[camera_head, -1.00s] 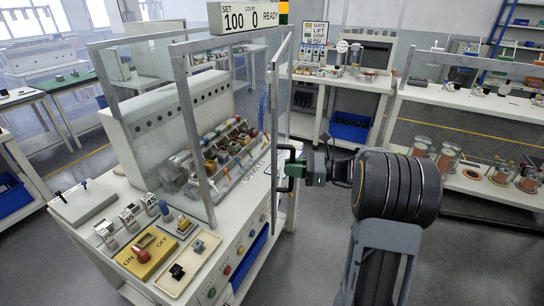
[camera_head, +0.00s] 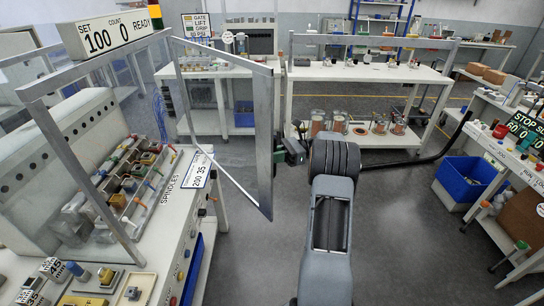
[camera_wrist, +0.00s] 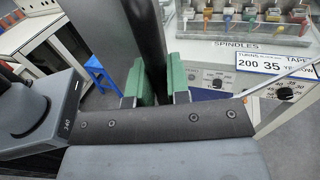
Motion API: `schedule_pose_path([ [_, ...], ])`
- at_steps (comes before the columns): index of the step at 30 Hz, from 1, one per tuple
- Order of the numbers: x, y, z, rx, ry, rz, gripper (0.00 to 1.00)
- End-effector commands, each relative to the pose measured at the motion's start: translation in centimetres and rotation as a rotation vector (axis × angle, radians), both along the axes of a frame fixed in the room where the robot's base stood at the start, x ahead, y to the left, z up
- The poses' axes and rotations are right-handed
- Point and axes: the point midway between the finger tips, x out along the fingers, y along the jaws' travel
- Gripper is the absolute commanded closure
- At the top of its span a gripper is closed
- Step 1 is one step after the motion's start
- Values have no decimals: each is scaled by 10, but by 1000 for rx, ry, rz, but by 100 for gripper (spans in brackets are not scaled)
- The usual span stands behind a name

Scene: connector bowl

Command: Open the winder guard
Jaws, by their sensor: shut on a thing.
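The winder guard (camera_head: 264,140) is a clear panel in a grey metal frame. In the head view it stands swung out from the winder's front, at an angle to it. My gripper (camera_head: 291,152) is at the guard's free edge, on its right side. In the wrist view, the green fingers of my gripper (camera_wrist: 158,85) are shut on a dark upright bar, the guard handle (camera_wrist: 150,45). The handle is mostly hidden by my gripper in the head view. The winder's spindles (camera_head: 130,180), with coloured spools, show behind the opened front.
The winder bench (camera_head: 172,210) with its knobs stands at left. A white table (camera_head: 375,72) with glass jars beneath is behind my arm. A blue bin (camera_head: 465,180) stands at right. Grey floor (camera_head: 400,230) is clear around my arm.

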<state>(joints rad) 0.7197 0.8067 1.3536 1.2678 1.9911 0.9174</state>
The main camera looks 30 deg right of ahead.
Motion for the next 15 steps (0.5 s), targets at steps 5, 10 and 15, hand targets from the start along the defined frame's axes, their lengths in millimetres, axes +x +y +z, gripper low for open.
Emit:
schedule_pose_path([
  [5, 0, -2, -1, 0, 6, 2, 100],
  [10, 0, -2, -1, 0, 6, 1, 100],
  [15, 0, -2, -1, 0, 5, 1, 75],
])
